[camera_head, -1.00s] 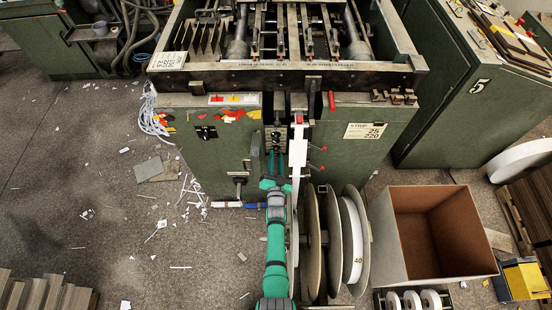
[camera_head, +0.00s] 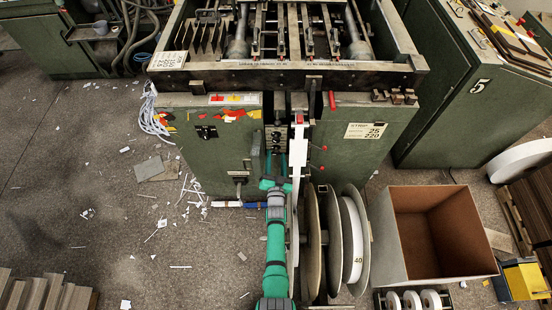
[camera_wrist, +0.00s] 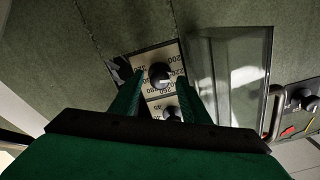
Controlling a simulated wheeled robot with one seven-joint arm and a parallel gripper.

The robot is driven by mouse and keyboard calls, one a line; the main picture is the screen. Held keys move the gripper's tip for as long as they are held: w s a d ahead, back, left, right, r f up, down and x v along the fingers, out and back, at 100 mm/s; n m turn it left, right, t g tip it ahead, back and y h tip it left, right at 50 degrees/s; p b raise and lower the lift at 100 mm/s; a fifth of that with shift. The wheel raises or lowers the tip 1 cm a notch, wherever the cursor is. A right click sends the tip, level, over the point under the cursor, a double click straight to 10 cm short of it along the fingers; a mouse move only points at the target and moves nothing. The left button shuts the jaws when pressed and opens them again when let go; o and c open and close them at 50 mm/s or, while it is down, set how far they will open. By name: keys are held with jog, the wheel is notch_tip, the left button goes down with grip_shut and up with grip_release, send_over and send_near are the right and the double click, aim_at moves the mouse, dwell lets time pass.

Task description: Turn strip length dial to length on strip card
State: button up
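The strip card (camera_head: 365,131) on the right front of the green machine reads "STRIP" with 25 and 220. In the wrist view a plate holds two black dials. The upper dial (camera_wrist: 158,75) has numbers around it, 200 among them. The lower dial (camera_wrist: 172,113) sits below it, and its numbers are partly covered by my fingers. My gripper (camera_wrist: 160,80) is open, with one finger on each side of the upper dial and gaps to its knob. I cannot tell the pointer setting exactly. In the head view my gripper (camera_head: 276,160) is at the narrow front recess.
A clear guard panel (camera_wrist: 228,75) stands right beside the dials in the wrist view. A white strip (camera_head: 297,160) and large strip reels (camera_head: 353,240) are just right of my arm. An open box (camera_head: 385,240) stands further right. Scraps litter the left floor.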

jog(key=shift+s, duration=0.1)
jog(key=s, duration=1)
jog(key=shift+s, duration=0.3)
jog(key=shift+w, duration=0.1)
jog(key=shift+d, duration=0.1)
